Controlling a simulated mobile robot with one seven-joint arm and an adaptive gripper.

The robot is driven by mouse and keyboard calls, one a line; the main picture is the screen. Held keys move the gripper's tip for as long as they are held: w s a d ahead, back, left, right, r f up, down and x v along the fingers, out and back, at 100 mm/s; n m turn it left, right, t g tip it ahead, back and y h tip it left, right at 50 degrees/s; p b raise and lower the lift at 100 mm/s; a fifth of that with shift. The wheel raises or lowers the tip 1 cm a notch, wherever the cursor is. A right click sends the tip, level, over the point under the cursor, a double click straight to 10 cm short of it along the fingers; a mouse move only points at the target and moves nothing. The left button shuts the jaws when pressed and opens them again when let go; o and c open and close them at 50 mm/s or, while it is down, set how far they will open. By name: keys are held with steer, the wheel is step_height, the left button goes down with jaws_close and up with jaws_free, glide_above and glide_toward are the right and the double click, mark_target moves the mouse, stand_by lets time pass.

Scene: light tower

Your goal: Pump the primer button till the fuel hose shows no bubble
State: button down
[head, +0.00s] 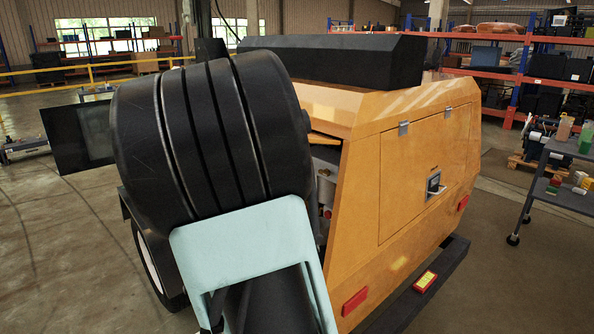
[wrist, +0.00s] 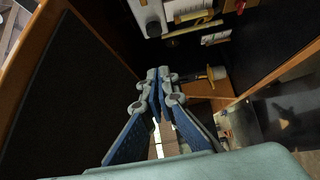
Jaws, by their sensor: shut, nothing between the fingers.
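The orange light tower housing (head: 360,200) fills the middle of the head view, and my dark arm covers its open left side. In the wrist view my gripper (wrist: 160,75) is shut with nothing between its blue-padded fingers. It points into the dark engine bay. A pale block with a dark round knob (wrist: 153,28) lies beyond the fingertips, apart from them in the picture. A small part with a yellow disc (wrist: 217,73) is just right of the fingertips; I cannot tell whether they touch. I cannot make out for sure which part is the primer button, nor the hose or any bubble.
In the wrist view a dark panel with an orange edge (wrist: 70,80) stands close on the left, and an orange-edged wall (wrist: 275,75) on the right. In the head view a grey cart (head: 560,190) stands at the right, with open floor between it and the housing.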

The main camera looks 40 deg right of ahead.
steer(key=s+d+b+x, duration=0.1)
steer(key=d+x, duration=0.1)
steer(key=x, duration=1)
steer(key=shift+d+b, duration=0.3)
steer(key=shift+b, duration=0.05)
steer(key=shift+s, duration=0.1)
steer(key=shift+d+b, duration=0.55)
steer(key=shift+d, duration=0.35)
